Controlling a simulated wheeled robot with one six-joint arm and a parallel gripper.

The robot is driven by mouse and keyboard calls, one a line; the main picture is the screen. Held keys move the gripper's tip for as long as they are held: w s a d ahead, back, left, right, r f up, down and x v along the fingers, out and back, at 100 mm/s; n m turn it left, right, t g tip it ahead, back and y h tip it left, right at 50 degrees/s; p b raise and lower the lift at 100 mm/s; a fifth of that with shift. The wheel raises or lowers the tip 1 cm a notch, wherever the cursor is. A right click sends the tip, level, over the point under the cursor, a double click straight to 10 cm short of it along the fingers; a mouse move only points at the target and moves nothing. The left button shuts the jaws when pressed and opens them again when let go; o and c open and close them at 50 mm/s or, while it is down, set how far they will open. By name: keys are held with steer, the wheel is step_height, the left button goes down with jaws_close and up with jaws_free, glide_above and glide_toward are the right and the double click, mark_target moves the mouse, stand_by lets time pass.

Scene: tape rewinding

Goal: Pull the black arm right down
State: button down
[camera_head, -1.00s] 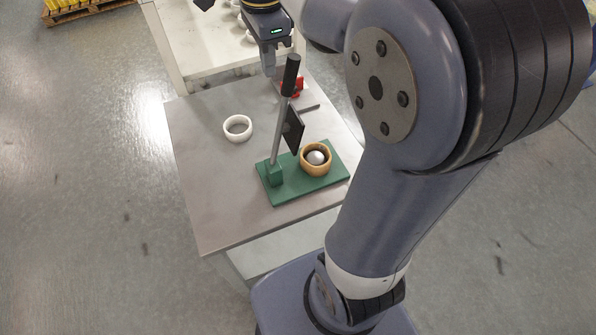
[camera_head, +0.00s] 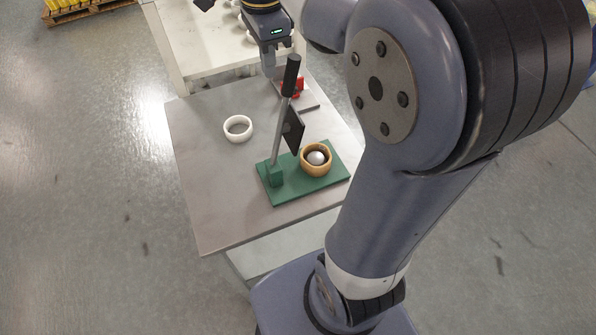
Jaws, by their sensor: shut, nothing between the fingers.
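The black arm (camera_head: 290,75) is a lever with a black grip on top of a grey rod and a dark square plate (camera_head: 293,131) on its side. It stands nearly upright, leaning slightly right, on a green base (camera_head: 310,185). A tan ring (camera_head: 316,170) with a pale ball inside it sits on the base, right of the lever. My gripper (camera_head: 268,72) is shut and empty, pointing down just behind and left of the black grip in the picture. I cannot tell whether it touches the grip.
A white ring (camera_head: 238,129) lies on the grey table (camera_head: 205,190) left of the base. A red part (camera_head: 297,86) on a grey plate is behind the lever. A second white table (camera_head: 190,50) with several white items stands behind. The table's left side is clear.

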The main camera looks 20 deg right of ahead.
steer(key=shift+f, duration=0.1)
stand_by(0.6)
steer(key=shift+d+f+b, duration=0.35)
steer(key=shift+d+f, duration=0.15)
steer(key=shift+f, duration=0.3)
steer(key=shift+d+f+b, duration=0.3)
steer(key=shift+d+f, duration=0.2)
steer(key=shift+f, duration=0.25)
steer(key=shift+d, duration=0.1)
steer(key=d, duration=0.2)
steer(key=d+f, duration=0.1)
steer(key=d, duration=0.1)
steer(key=shift+d, duration=0.3)
steer(key=shift+f, duration=0.1)
